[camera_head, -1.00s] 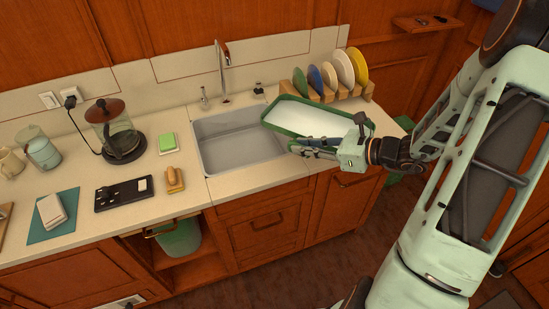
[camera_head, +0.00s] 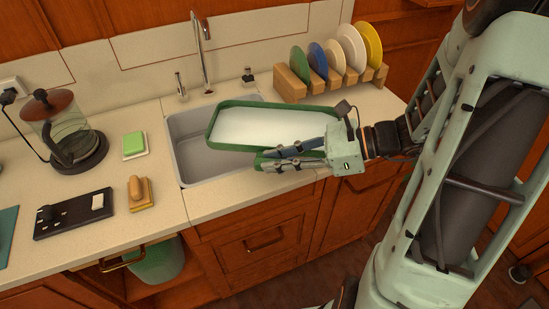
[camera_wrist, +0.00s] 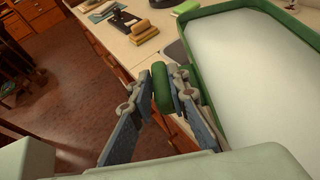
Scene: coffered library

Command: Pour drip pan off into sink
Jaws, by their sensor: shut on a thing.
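The drip pan (camera_head: 216,125) is a shallow green-rimmed tray with whitish contents or a white inside; I cannot tell which. It looks about level, above the right part of the grey sink (camera_head: 188,158) and the counter beside it. My gripper (camera_head: 272,160) is shut on the pan's near side. In the wrist view, the fingers (camera_wrist: 163,100) close around a green handle-like part (camera_wrist: 161,88), and the pan (camera_wrist: 207,76) fills the right side. The pan hides much of the sink. The faucet (camera_head: 203,55) stands behind the sink.
A wooden rack (camera_head: 292,87) with several plates stands behind and right of the pan. A soap pump (camera_head: 181,87) stands by the faucet.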

